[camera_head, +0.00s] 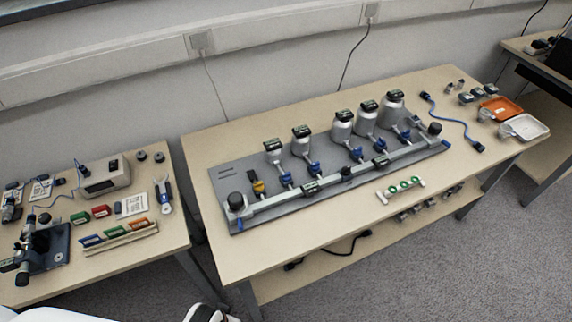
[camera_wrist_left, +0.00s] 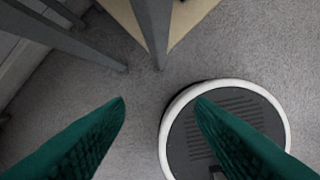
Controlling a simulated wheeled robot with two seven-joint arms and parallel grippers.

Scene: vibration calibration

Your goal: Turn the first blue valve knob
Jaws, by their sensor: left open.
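The valve rig is a grey plate (camera_head: 230,174) on the middle table, with a long pipe and several silver canisters. Several blue valve knobs stand in a row below the canisters. The leftmost blue knob (camera_head: 287,180) is right of a yellow-and-black valve (camera_head: 258,187). Others include a second blue knob (camera_head: 315,168) and a third blue knob (camera_head: 357,154). My left gripper (camera_wrist_left: 160,105) shows in the left wrist view with its two green fingers apart and nothing between them. It points at the floor, away from the valves. My right gripper is not seen.
The middle table (camera_head: 210,250) has bare room along its front edge. A green-knobbed white part (camera_head: 401,189) lies in front of the rig. A blue cable (camera_head: 455,122) and an orange tray (camera_head: 500,108) are at the right. A left table (camera_head: 150,255) holds tools.

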